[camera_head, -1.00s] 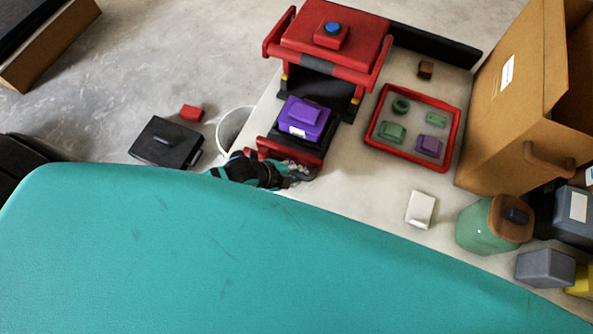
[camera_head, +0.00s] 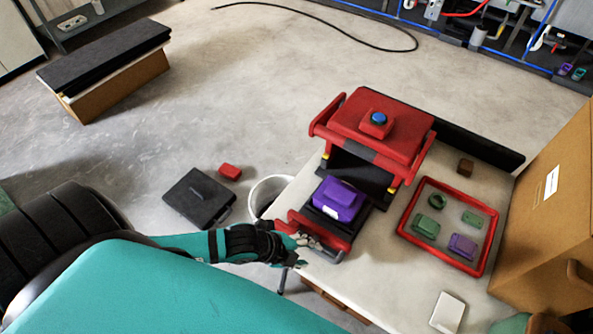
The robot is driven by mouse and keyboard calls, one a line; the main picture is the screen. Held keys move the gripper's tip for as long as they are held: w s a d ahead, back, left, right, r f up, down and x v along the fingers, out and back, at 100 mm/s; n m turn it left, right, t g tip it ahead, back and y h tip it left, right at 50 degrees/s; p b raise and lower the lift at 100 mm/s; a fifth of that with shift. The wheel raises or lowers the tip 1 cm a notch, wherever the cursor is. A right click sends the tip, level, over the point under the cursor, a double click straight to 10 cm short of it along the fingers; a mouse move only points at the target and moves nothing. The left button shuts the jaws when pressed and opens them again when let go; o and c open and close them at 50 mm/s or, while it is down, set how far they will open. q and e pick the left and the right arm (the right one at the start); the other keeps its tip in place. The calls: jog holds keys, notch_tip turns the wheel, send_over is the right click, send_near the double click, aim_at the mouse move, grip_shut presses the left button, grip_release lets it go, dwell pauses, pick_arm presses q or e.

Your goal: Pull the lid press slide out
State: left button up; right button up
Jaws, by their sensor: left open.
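The lid press (camera_head: 378,128) is a red frame with a blue button on top, standing on a pale table. Its slide (camera_head: 318,232) is a dark tray with a red front and handle, sticking out at the front of the press. A purple box (camera_head: 338,199) sits on the slide. My left gripper (camera_head: 308,244) is at the slide's front handle, its fingers open around or beside the bar; I cannot tell which.
A red-rimmed tray (camera_head: 401,229) with green and purple parts lies right of the press. A white box (camera_head: 447,312) is at the front, a cardboard box (camera_head: 545,215) at the right. A white bin (camera_head: 256,199) and black case (camera_head: 198,197) are on the floor at left.

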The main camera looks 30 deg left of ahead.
pick_arm(q)
jog(key=shift+v, duration=2.2)
jog(key=shift+d, duration=0.1)
